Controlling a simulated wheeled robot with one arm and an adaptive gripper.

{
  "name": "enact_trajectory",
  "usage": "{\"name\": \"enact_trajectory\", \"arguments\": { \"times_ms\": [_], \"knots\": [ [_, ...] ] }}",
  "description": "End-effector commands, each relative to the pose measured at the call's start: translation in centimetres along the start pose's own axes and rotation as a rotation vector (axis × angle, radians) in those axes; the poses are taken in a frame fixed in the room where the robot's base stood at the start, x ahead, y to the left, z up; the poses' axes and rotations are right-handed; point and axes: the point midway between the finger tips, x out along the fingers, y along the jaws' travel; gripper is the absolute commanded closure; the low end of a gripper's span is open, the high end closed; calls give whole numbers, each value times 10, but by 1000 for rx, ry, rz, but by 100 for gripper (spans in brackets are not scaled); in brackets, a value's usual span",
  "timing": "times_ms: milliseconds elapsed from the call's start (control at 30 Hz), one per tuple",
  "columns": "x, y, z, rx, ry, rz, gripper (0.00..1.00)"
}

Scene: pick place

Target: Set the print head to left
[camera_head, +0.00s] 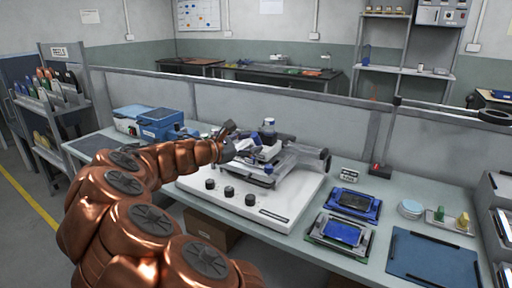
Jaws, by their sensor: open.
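The print head (298,158) is the grey and white upper assembly of a printing machine with a white base (274,205). It sits above the base, with an arm reaching toward the right. My copper arm comes in from the lower left. My gripper (230,134) is open at the left side of the print head, close to its dark and blue parts. I cannot tell whether it touches them. My gripper hides part of the machine's left side.
Blue framed plates (340,233) lie right of the machine, and a dark blue mat (434,262) is at the far right. Blue boxes (160,122) stand at the back left of the bench. A low partition (290,110) runs behind it.

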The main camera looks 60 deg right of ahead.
Motion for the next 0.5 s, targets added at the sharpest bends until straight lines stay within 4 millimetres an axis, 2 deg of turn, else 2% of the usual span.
{"name": "enact_trajectory", "arguments": {
  "times_ms": [33, 100, 233, 333, 500],
  "knots": [
    [11, 8, -19, -80, -25, 33, 48],
    [19, 23, -35, -178, -52, 82, 48],
    [29, 38, -61, -312, -82, 139, 48],
    [32, 45, -72, -363, -91, 162, 48],
    [39, 50, -74, -383, -95, 174, 48]
  ]
}}
